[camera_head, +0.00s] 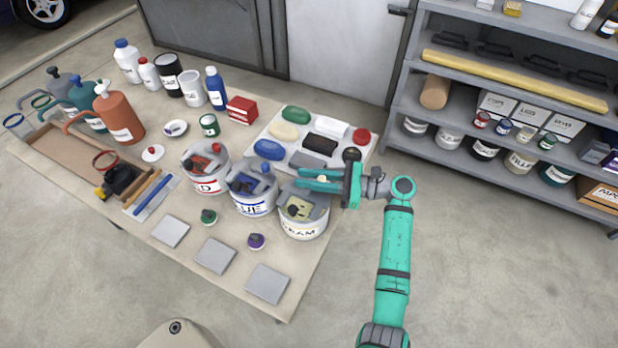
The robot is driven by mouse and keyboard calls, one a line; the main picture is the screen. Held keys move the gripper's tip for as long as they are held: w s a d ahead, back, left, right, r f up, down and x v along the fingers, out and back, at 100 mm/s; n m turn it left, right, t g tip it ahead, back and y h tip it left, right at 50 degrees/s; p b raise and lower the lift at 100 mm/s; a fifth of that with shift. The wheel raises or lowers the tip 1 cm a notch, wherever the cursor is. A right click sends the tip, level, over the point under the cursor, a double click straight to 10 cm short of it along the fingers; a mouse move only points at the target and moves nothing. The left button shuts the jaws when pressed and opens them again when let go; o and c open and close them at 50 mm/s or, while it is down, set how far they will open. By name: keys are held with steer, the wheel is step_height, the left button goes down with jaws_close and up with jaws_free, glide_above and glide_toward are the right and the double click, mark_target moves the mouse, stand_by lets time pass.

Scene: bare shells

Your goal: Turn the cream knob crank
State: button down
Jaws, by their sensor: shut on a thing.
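The cream pot (303,227), a white round tub with a dark label, stands near the right edge of the table, and its grey lid carries a yellowish patch. My gripper (311,180) reaches in from the right over the back of this pot. Its teal fingers are closed around a small cream knob (322,179). The fingers hide most of the knob and the crank arm under it. The blue pot (251,195) and the red pot (205,170) stand to the left in a row.
Behind my gripper is a white tray (262,137) with several coloured blocks. A brown wooden tray (75,165) and bottles fill the left. Shelving (450,160) stands back right.

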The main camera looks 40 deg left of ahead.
steer(key=shift+t, duration=0.3)
steer(key=m+t, duration=0.1)
steer(key=m+t+y, duration=0.1)
steer(key=t, duration=0.1)
steer(key=m+t+y, duration=0.1)
steer(key=t, duration=0.1)
steer(key=shift+d+m, duration=0.25)
steer(key=shift+m, duration=0.15)
steer(key=shift+w+d+m+t, duration=0.1)
steer(key=shift+d+m+t, duration=0.1)
steer(key=shift+m+t, duration=0.95)
steer(key=shift+w+d+m+t, duration=0.15)
steer(key=shift+m+t, duration=0.5)
steer(key=shift+t, duration=1)
steer(key=c, duration=1.6)
jaws_free()
steer(key=shift+s+a, duration=0.1)
steer(key=shift+s, duration=0.05)
steer(key=d, duration=0.3)
steer(key=s+d, duration=0.1)
steer(key=d, duration=0.6)
steer(key=shift+s+d, duration=0.2)
steer(key=shift+d, duration=0.2)
